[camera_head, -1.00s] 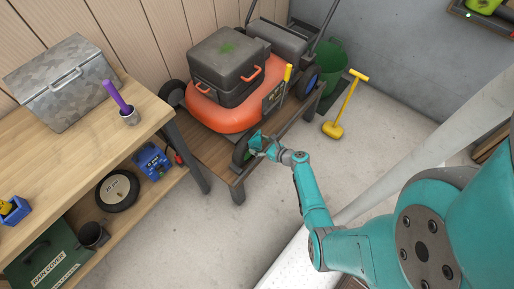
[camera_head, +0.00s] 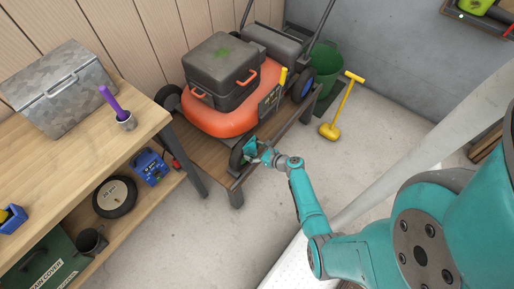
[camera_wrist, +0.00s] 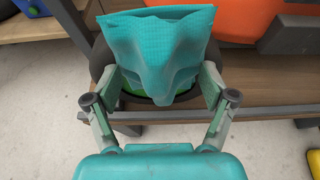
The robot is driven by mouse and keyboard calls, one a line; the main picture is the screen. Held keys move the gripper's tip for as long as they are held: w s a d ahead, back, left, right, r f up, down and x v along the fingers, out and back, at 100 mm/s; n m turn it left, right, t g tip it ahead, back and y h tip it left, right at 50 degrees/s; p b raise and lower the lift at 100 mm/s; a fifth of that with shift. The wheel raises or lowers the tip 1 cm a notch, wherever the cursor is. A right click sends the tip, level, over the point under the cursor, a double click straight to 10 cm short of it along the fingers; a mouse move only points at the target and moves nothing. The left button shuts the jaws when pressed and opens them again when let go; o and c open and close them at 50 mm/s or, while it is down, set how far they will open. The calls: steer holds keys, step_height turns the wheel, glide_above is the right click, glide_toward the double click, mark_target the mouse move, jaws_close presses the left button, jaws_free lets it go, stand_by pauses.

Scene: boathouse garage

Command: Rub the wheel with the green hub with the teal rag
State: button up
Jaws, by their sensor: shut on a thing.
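The teal rag (camera_wrist: 158,50) hangs bunched between the fingers of my gripper (camera_wrist: 160,92) in the wrist view. The rag also shows in the head view (camera_head: 250,148), at the mower's near front wheel. That wheel (camera_head: 236,156) is dark, on the orange mower (camera_head: 222,116). In the wrist view the wheel (camera_wrist: 102,62) lies behind the rag, with a bit of green hub (camera_wrist: 140,98) showing below the cloth. Most of the hub is hidden by the rag. The rag overlaps the wheel's face; I cannot tell how firmly it touches. My gripper (camera_head: 262,154) is shut on the rag.
The mower stands on a low wooden platform (camera_head: 213,157). Its rear wheel has a blue hub (camera_head: 304,86). A workbench (camera_head: 62,150) with a loose wheel (camera_head: 114,196) below is left. The near floor is clear.

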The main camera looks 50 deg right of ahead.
mark_target(243, 155)
steer(key=shift+a, duration=2.05)
steer(key=shift+s, duration=0.1)
steer(key=s, duration=0.6)
steer(key=shift+d, duration=0.15)
steer(key=s, duration=0.3)
steer(key=shift+d, duration=0.1)
